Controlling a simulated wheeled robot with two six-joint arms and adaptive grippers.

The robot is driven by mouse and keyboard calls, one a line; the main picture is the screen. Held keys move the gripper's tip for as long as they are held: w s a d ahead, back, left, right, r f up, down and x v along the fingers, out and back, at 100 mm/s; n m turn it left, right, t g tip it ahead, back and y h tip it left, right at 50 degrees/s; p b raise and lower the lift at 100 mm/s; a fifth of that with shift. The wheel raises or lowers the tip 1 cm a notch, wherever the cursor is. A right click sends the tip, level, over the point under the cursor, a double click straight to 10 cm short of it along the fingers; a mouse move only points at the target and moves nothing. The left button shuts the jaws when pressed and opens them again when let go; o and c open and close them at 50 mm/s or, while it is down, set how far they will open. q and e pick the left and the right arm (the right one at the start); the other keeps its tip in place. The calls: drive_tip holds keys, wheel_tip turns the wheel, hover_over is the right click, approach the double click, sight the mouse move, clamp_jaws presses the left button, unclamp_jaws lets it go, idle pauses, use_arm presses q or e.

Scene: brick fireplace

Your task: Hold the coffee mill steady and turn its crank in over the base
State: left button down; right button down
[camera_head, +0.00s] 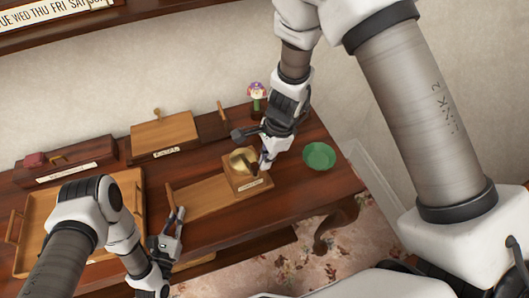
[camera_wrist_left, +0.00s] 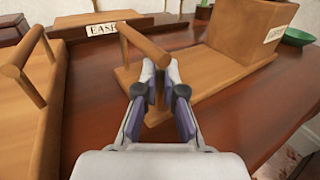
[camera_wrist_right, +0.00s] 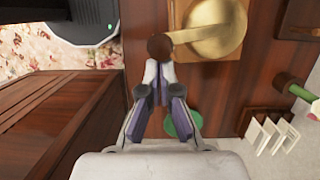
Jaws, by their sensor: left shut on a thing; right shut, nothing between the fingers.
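The coffee mill (camera_head: 249,184) is a wooden box with a brass dome (camera_wrist_right: 215,28) on top, at one end of a long wooden base board (camera_head: 205,198). A crank arm (camera_wrist_right: 184,36) runs from the dome to a dark round knob (camera_wrist_right: 160,47) at the box's edge. My left gripper (camera_head: 180,217) is shut on the upright handle (camera_wrist_left: 145,42) at the board's other end; the left wrist view shows its fingers around the post below the crossbar. My right gripper (camera_wrist_right: 160,68) is shut and empty, its tips close beside the knob; contact is unclear.
A green bowl (camera_head: 319,155) stands right of the mill, near the table's end. A mushroom-topped figure (camera_head: 257,95) is behind. A large wooden tray (camera_head: 128,180) lies left, with a labelled wooden stand (camera_head: 165,133) and a long box (camera_head: 70,163) at the back.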

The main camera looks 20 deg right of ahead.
drive_tip(key=shift+s+a, duration=0.3)
drive_tip(key=shift+a, duration=0.65)
drive_tip(key=shift+s+a, duration=0.3)
drive_tip(key=shift+a, duration=0.65)
